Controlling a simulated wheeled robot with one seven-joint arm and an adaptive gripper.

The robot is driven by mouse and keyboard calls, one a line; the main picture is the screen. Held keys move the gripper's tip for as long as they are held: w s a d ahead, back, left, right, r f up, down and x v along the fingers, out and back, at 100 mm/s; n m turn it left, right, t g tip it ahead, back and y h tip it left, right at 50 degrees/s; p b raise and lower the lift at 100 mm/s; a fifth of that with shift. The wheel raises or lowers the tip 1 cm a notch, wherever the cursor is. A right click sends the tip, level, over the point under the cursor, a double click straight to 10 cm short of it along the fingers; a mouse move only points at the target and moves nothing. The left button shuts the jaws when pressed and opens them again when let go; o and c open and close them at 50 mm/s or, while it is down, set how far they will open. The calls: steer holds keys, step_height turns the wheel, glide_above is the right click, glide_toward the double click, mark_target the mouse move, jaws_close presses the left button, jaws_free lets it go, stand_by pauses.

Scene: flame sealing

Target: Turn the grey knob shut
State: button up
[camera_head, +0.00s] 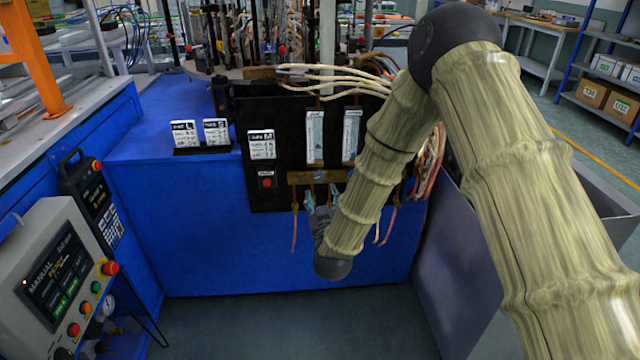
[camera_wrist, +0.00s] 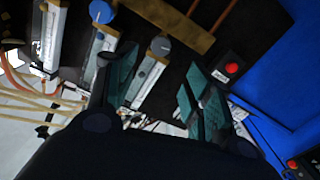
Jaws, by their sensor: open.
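In the head view my gripper (camera_head: 321,196) is small, in front of the panel's lower part; I cannot make out the knobs there.
A red button (camera_wrist: 232,68) and a brown bar (camera_wrist: 170,18) are on the panel (camera_head: 280,180). Loose hoses and wires (camera_head: 335,80) hang around it. A control box (camera_head: 60,270) stands at the left. Floor in front of the blue cabinet (camera_head: 200,230) is clear.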

mark_target(319, 176)
steer(key=w, duration=1)
steer(key=shift+a+f, duration=0.1)
steer(key=shift+a, duration=0.05)
steer(key=c, duration=1)
